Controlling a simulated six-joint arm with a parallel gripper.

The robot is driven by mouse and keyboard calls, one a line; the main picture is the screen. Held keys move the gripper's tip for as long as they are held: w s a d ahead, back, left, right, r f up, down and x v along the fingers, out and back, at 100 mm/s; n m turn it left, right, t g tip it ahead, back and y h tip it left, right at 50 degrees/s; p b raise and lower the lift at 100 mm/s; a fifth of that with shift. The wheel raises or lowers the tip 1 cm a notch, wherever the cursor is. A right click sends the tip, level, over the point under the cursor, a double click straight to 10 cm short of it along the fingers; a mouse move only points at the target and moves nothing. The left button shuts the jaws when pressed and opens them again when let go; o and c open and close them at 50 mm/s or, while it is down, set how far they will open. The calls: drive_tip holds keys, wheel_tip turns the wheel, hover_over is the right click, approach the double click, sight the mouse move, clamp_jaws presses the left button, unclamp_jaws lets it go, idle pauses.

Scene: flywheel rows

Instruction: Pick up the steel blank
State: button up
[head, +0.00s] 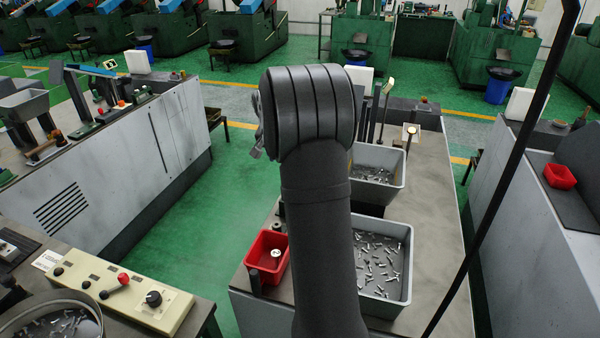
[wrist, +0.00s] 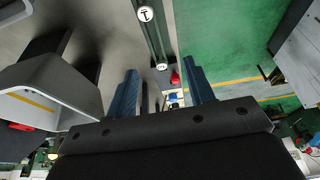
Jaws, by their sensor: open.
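Many small steel blanks (head: 374,258) lie loose in a grey bin (head: 407,268) on the bench right of my arm. More small steel pieces (head: 372,175) lie in a second grey bin (head: 393,190) behind it. I cannot tell any single blank apart as the one named. My gripper (wrist: 162,75) shows in the wrist view with its two blue fingers spread and nothing seen between them. In the head view my arm hides the gripper and covers the left part of both bins.
A red bin (head: 257,246) stands left of my arm on the bench. A post with a round white top (wrist: 146,14) shows in the wrist view. A grey bin (wrist: 75,82) is at the left there. Green floor lies between the benches. A dark slanting pole (head: 503,165) crosses the right side.

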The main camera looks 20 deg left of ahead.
drive_tip(key=w+r+m, duration=0.3)
drive_tip(key=w+r, duration=0.2)
drive_tip(key=w, duration=0.1)
drive_tip(key=shift+t+h, duration=0.4)
drive_tip(key=shift+s+x, duration=0.1)
drive_tip(key=shift+x, duration=4.3)
drive_tip(key=shift+s+x, duration=0.15)
drive_tip(key=shift+x, duration=4.25)
drive_tip(key=shift+f, duration=0.1)
drive_tip(key=shift+c, duration=0.4)
drive_tip(key=c, duration=0.9)
